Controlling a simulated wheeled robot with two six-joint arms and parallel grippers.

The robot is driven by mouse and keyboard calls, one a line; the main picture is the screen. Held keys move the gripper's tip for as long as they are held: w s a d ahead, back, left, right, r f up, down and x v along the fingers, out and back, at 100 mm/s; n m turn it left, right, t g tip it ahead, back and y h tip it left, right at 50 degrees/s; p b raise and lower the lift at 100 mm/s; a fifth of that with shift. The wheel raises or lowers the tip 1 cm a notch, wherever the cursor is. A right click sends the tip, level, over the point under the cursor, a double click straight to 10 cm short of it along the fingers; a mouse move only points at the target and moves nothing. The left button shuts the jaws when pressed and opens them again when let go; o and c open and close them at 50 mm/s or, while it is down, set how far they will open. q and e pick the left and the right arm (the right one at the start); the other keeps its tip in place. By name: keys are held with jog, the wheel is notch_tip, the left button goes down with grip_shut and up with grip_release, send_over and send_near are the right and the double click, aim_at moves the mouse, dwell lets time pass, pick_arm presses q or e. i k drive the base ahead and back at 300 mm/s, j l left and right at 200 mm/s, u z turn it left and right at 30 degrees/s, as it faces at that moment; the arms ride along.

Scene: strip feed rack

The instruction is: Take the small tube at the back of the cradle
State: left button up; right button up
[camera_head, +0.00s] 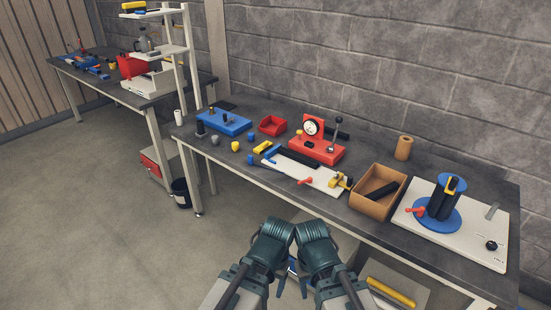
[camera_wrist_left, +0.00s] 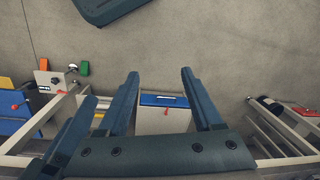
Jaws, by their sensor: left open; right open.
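On the right of the bench, a round blue holder (camera_head: 436,222) carries dark upright tubes (camera_head: 440,204) with a yellow piece on top and a red lever at its side. It may be the cradle. The tubes overlap, so I cannot single out a small one at the back. My right gripper (camera_head: 304,286) hangs low in front of the bench, well apart from the holder, and is open. My left gripper (camera_head: 281,287) hangs beside it; the left wrist view shows its fingers (camera_wrist_left: 159,78) spread with nothing between them, above the floor.
The white board (camera_head: 475,247) bears the holder. An open brown box (camera_head: 378,191) with a black bar inside stands left of it. A red gauge stand (camera_head: 318,148), a red bin (camera_head: 272,125) and a blue block (camera_head: 224,123) stand further left. The floor in front is clear.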

aim_at(308, 162)
jog(key=i+j+z, duration=0.1)
jog(key=z, duration=0.6)
jog(key=i+j+z, duration=0.25)
jog(key=j+z, duration=0.3)
jog(key=j, duration=0.2)
jog(key=j+z, duration=0.25)
jog(key=j, duration=0.15)
jog(key=i+j, duration=0.1)
jog(key=j, duration=0.8)
jog(key=i+j+z, duration=0.15)
jog(key=j, duration=0.7)
jog(key=k, duration=0.05)
